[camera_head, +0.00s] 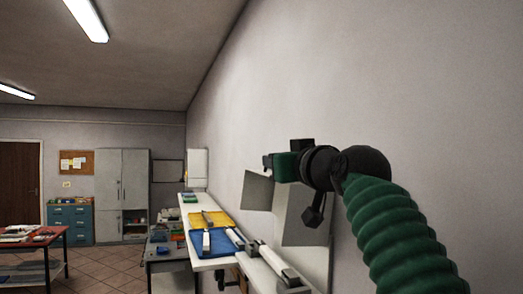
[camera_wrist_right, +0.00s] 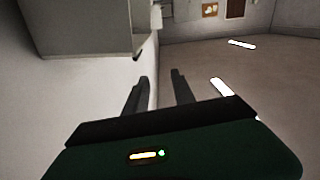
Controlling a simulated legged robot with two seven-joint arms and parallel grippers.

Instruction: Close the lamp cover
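A pale grey box-like housing (camera_wrist_right: 85,28) fills the upper left of the right wrist view, probably the lamp. In the head view, a tilted grey plate (camera_head: 258,191) and a larger pale panel (camera_head: 308,222) show beside the wall, behind and below my right gripper (camera_head: 268,161). I cannot tell for sure which of these is the lamp cover. In the right wrist view my right gripper (camera_wrist_right: 159,80) has its two dark fingers apart with nothing between them. The fingertips appear near the housing's edge; contact is not clear. My left gripper is not in view.
A long white bench (camera_head: 210,264) runs along the wall below, with a yellow tray (camera_head: 225,218), a blue tray (camera_head: 222,243) and long white items. A red-topped table (camera_head: 48,238) and a grey cabinet (camera_head: 122,185) stand farther back. Air left of my gripper is clear.

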